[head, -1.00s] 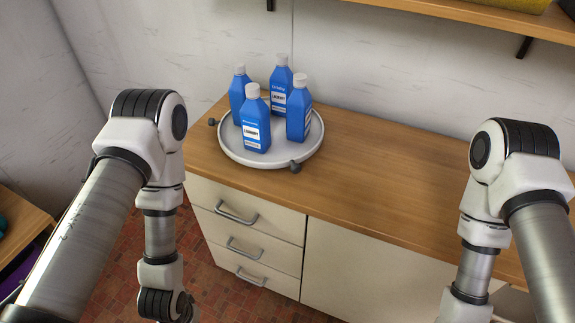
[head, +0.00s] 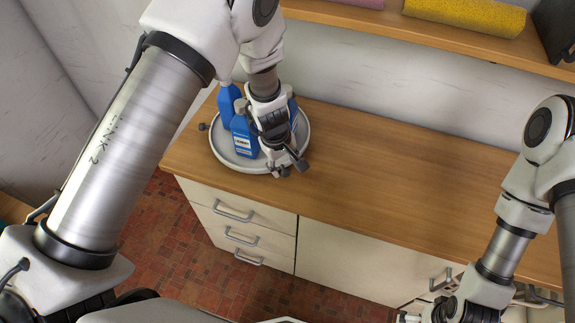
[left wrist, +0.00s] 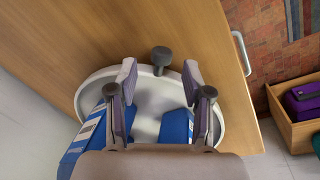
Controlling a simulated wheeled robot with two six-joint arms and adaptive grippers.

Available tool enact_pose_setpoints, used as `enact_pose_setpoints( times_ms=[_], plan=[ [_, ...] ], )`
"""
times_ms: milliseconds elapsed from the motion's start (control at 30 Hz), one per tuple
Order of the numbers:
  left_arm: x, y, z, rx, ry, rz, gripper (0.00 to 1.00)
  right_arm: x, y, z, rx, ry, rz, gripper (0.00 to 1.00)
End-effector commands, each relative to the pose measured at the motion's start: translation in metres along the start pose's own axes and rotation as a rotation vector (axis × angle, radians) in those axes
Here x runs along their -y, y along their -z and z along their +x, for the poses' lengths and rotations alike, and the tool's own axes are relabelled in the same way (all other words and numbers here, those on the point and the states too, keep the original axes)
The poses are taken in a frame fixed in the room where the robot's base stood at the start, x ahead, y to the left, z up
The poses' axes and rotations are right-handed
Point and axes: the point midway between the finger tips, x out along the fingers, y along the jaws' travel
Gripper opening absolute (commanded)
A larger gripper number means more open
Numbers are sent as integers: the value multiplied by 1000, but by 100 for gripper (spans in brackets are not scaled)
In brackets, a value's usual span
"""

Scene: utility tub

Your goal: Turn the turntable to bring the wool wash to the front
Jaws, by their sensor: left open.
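The turntable (head: 228,160) is a round white tray with a raised rim, on the left part of the wooden counter. Blue bottles (head: 240,141) with white labels stand on it. My left arm hides some of them, and I cannot tell which is the wool wash. My left gripper (head: 288,166) is open at the front right of the rim, pointing down. In the left wrist view a dark rim knob (left wrist: 162,56) shows between its fingertips; I cannot tell whether they touch it. My right gripper (head: 435,312) is low at the bottom edge, partly cut off, its jaws unclear.
Another dark knob (head: 203,126) sticks out at the turntable's left. The counter (head: 400,165) to the right is clear. Drawers (head: 240,220) with handles are below. A wall shelf (head: 390,28) holds a yellow roll (head: 465,15).

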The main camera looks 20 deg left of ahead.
Motion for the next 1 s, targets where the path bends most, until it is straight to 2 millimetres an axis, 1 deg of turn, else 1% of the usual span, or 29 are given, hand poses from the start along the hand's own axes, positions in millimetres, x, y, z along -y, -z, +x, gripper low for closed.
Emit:
enact_pose_setpoints(
  times_ms=[33, 100, 200, 433, 467, 500, 600, 833, 1000],
  plan=[
    [1, 0, 10, 1, 3, 0, 50, 0, 0, 0, 0, 0, 0, 100],
    [1, 0, 21, 1, 2, 0, 50, 0, 0, -1, 0, 0, 0, 100],
    [1, 0, 30, 0, 1, 1, 50, 0, 0, -2, -1, 0, 0, 100],
    [1, 0, 33, -1, 1, 1, 50, 0, 0, -2, 0, 0, 0, 100],
    [1, 0, 33, -1, 1, 1, 46, 0, 0, -2, 0, 0, 0, 100],
    [1, 0, 33, -1, 1, 1, 32, 0, 0, -2, 0, 0, 0, 100],
    [1, 0, 33, -1, 2, 2, 0, 0, 0, -2, -1, 0, 0, 100],
    [2, 0, 33, -1, 2, 3, 0, 0, 0, -1, -1, 0, 0, 100],
    [4, 1, 34, 1, 2, 14, 0, 0, 0, 3, -1, 0, 0, 100]
  ],
)
